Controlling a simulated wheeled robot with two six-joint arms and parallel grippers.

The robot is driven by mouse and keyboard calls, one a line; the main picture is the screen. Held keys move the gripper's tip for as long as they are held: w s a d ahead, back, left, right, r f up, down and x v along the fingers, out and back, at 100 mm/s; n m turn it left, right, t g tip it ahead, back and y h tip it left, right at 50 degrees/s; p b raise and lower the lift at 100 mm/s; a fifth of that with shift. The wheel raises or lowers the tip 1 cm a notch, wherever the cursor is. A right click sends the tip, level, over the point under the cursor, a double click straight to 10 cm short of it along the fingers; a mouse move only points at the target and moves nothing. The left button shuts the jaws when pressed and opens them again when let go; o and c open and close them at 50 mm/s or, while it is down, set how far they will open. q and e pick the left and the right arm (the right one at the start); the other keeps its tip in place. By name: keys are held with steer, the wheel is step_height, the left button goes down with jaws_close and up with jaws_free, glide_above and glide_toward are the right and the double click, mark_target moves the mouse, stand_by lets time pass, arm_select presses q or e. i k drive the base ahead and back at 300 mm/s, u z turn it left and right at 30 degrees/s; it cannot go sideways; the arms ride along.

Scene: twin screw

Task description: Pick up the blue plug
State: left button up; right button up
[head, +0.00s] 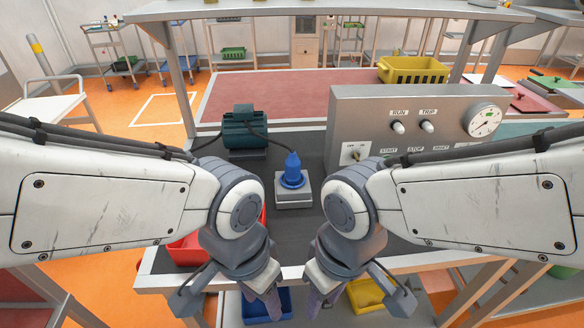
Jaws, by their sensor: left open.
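The blue plug (292,170) stands upright at the middle of the dark worktop, on a small light-grey square socket block (294,202). A blue ring shows around its base. My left gripper (267,300) is open and hangs below and left of the plug in the picture, at the worktop's front edge. My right gripper (318,299) hangs to the lower right of the plug, and its jaws are too hard to make out. Neither gripper touches the plug.
A dark green motor (243,132) with a black cable stands behind left of the plug. A grey control panel (450,104) with knobs and a gauge stands behind right. A red bin (190,248) is partly hidden by my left arm. The worktop around the socket block is clear.

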mark_target(292, 176)
steer(key=z, duration=0.55)
steer(key=k, duration=1.25)
steer(key=z, duration=0.85)
steer(key=i, duration=1.6)
steer(key=u, duration=1.3)
steer(key=i, duration=0.8)
steer(key=u, duration=0.85)
